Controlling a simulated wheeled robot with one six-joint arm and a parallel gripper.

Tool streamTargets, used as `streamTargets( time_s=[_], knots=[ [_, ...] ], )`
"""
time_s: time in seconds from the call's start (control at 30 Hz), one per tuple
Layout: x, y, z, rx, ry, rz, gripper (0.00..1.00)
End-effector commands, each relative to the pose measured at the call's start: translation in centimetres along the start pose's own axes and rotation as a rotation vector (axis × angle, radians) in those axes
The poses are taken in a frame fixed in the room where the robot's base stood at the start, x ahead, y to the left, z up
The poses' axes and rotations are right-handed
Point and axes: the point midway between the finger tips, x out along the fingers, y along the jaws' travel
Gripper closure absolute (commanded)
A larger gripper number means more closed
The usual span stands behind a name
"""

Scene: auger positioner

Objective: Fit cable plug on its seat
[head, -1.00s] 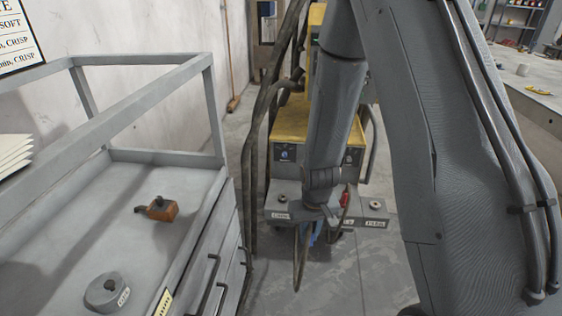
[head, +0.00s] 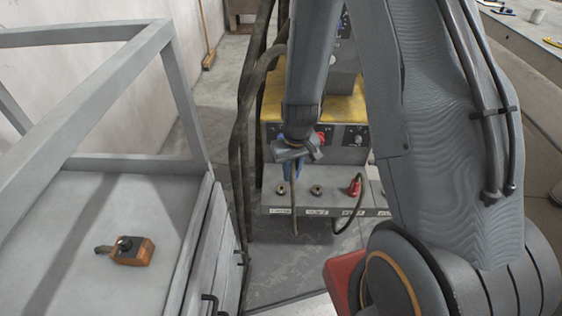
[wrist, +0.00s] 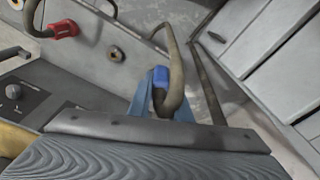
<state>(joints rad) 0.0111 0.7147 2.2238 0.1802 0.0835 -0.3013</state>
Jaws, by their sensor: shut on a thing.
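My gripper (head: 291,172) has light blue fingers and is shut on a blue cable plug (wrist: 160,78). In the wrist view, the plug shows between the fingers (wrist: 163,108), with a dark cable (wrist: 176,62) arching from it. In the head view, the gripper is over the left part of a grey ledge (head: 335,201), and the cable hangs in front. The ledge has a left round seat (head: 282,188) and a middle one (head: 316,190), both bare. A red plug (head: 354,187) stands at the right; it also shows in the wrist view (wrist: 63,28). The held plug's lower end is hidden.
The yellow and grey machine (head: 350,138) rises behind the ledge. Thick dark cables (head: 247,130) hang at its left. A grey framed cart (head: 90,215) carries an orange control box (head: 132,250). The floor in front of the ledge is clear.

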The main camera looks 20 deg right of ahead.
Motion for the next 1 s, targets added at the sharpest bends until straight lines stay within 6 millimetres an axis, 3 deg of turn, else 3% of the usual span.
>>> streamTargets(
  time_s=[0.37, 0.73, 1.0],
  knots=[
    [2.9, 0.4, -3.4, -0.39, -0.001, -0.049, 1.0],
    [7.2, 0.8, -7.9, -0.974, -0.001, -0.119, 1.0],
    [8.2, 0.8, -9.0, -1.137, -0.001, -0.139, 1.0]
  ],
)
